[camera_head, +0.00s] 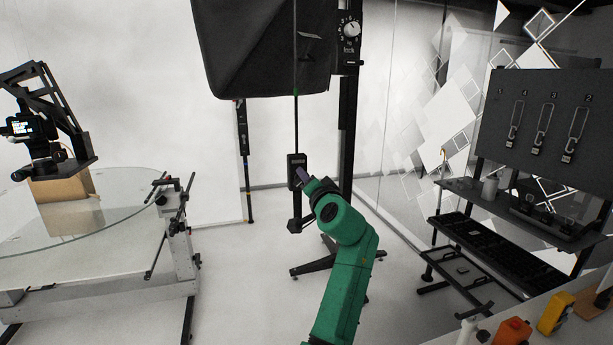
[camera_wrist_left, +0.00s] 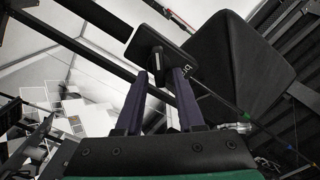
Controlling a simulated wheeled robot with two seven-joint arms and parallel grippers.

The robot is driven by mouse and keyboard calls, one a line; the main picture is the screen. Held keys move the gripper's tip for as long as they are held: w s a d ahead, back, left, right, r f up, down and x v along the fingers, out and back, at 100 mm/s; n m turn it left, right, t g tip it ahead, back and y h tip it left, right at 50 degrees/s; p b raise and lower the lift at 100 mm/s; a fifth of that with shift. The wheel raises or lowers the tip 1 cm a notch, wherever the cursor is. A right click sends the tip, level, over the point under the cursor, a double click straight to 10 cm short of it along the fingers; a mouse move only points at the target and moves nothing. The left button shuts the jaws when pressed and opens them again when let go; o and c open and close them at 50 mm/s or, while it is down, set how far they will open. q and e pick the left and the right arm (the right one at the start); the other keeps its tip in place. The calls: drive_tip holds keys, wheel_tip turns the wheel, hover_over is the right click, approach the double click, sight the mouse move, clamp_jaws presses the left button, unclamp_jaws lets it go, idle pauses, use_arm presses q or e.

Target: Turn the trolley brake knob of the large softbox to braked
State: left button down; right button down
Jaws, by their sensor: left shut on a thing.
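The large softbox (camera_head: 265,50) hangs at the top middle of the head view; its dark body also shows in the left wrist view (camera_wrist_left: 235,65). Below it, a small black panel (camera_head: 296,161) sits on the stand's thin pole. My left gripper (camera_head: 302,177) reaches this panel with its purple fingers. In the left wrist view, the fingers (camera_wrist_left: 160,78) close from both sides on a black knob (camera_wrist_left: 157,64) on the panel's face. White lettering, partly covered by a finger, shows beside it. My right gripper is out of view.
A second dial (camera_head: 351,30), lettered "lock", is on the stand's thick post (camera_head: 347,130). A glass turntable (camera_head: 110,205) with a box and camera rig stands left. A tool rack (camera_head: 540,120) and shelves stand right. Open floor lies between.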

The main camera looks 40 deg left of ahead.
use_arm(q)
drive_tip(key=m+p, duration=0.2)
drive_tip(key=m, duration=0.5)
drive_tip(key=shift+w+f+m, duration=0.1)
drive_tip(key=shift+m, duration=0.3)
idle(0.3)
drive_tip(key=c, duration=0.9)
unclamp_jaws()
drive_tip(key=shift+o, duration=0.2)
drive_tip(key=shift+a+f, duration=0.1)
drive_tip(key=shift+f, duration=0.05)
drive_tip(key=shift+w+a+f, duration=0.1)
